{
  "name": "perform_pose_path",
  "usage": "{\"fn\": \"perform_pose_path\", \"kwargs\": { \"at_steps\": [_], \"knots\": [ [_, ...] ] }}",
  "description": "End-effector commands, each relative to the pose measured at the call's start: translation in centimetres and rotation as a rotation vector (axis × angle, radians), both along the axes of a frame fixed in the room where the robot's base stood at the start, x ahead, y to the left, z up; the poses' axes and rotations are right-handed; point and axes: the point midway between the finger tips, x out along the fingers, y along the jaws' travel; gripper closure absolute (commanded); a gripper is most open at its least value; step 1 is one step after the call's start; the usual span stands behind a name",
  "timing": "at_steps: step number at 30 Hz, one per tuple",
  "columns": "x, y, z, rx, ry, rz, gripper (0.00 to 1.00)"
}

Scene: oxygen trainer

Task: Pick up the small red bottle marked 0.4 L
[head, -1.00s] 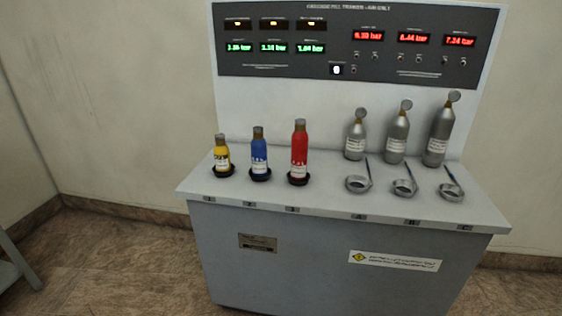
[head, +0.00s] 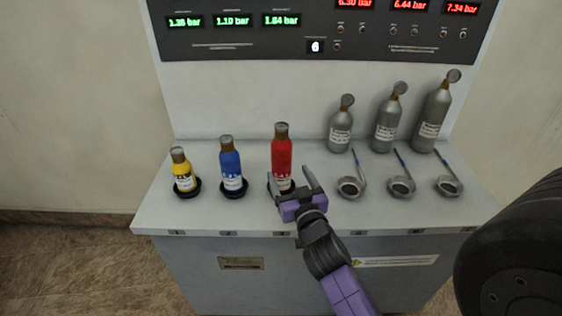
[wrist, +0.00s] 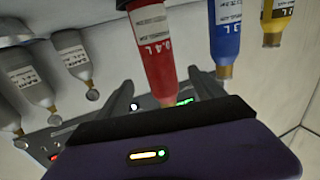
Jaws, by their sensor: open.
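The red bottle (head: 281,158) stands upright in a dark round holder on the bench, third from the left in the head view. In the wrist view the red bottle (wrist: 153,50) appears upside down, with "0.4 L" on its white label. My gripper (head: 292,184) is open in front of the bottle's lower part, fingers pointing toward it. In the wrist view the bottle shows between the two fingers, which stand apart from each other. My gripper hides part of the holder and the bottle's base in the head view, and I cannot tell whether the fingers touch it.
A blue bottle (head: 231,165) and a yellow bottle (head: 183,170) stand left of the red one in dark holders. Several grey cylinders, such as the smallest (head: 341,126), stand at right behind metal rings (head: 351,187). The panel (head: 330,30) rises behind the bench.

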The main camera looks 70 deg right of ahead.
Motion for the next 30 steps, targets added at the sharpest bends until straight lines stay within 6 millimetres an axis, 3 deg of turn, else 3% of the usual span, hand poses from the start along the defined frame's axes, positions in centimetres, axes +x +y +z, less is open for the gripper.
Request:
{"fn": "perform_pose_path", "kwargs": {
  "at_steps": [11, 21, 30],
  "knots": [
    [2.0, -3.3, 0.7, -0.004, -0.007, -0.02, 0.22],
    [5.0, -6.3, 0.7, -0.004, -0.006, -0.019, 0.22],
    [5.3, -6.6, 0.4, -0.004, -0.005, -0.018, 0.22]
  ]
}}
